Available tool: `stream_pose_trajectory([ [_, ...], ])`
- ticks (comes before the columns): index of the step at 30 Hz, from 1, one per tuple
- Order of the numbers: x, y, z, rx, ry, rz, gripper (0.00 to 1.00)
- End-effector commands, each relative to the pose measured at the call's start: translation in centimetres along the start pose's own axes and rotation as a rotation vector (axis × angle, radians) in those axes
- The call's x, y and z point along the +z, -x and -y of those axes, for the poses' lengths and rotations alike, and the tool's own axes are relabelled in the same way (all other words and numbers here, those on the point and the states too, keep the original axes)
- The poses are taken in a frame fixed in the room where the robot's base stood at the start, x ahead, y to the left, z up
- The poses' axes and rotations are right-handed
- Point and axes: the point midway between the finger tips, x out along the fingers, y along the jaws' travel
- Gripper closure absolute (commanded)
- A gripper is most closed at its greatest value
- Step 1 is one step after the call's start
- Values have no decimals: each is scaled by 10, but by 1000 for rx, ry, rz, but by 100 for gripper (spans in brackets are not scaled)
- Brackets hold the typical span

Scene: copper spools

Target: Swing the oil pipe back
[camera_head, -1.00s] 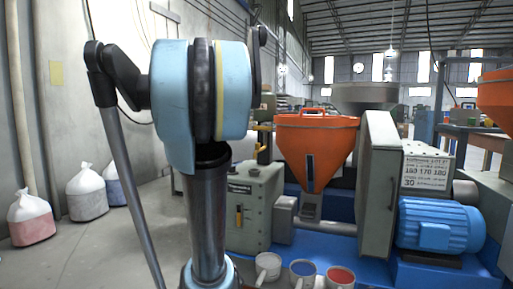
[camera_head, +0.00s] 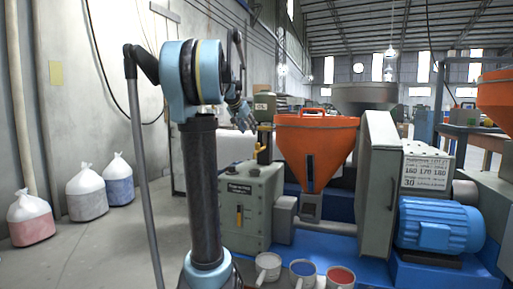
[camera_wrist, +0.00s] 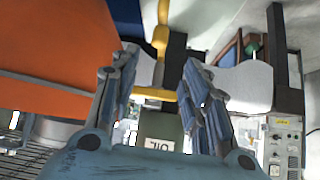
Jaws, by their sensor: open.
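The oil pipe (camera_head: 264,128) is a thin yellow pipe at the green-grey post marked OIL (camera_head: 263,103), left of the orange hopper. In the wrist view the yellow pipe (camera_wrist: 161,38) runs down the upper middle, beyond the fingers, and the OIL label (camera_wrist: 157,145) shows below, between them. My gripper (camera_head: 243,117) is at the left of the post, pointing down and right. In the wrist view my gripper (camera_wrist: 160,75) has its fingers spread apart, with nothing seen held. I cannot tell whether a finger touches the pipe.
The orange hopper (camera_head: 313,138) stands just right of the post and fills the wrist view's left (camera_wrist: 50,50). A green-grey cabinet (camera_head: 246,200) is below. Cups (camera_head: 302,271) stand in front.

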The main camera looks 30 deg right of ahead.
Motion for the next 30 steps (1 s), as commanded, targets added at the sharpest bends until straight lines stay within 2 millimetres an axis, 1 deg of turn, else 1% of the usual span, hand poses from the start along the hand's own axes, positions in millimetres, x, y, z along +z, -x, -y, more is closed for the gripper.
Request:
stream_pose_trajectory([
  [1, 0, -10, 0, 1, -1, 0, 57],
  [3, 0, -23, -1, 1, 0, 0, 57],
  [18, 0, -108, 0, 1, 1, 0, 57],
  [21, 0, -120, 0, 0, 1, 0, 57],
  [24, 0, -128, 0, 0, 1, 0, 57],
  [30, 1, -135, 0, -1, 2, 0, 57],
])
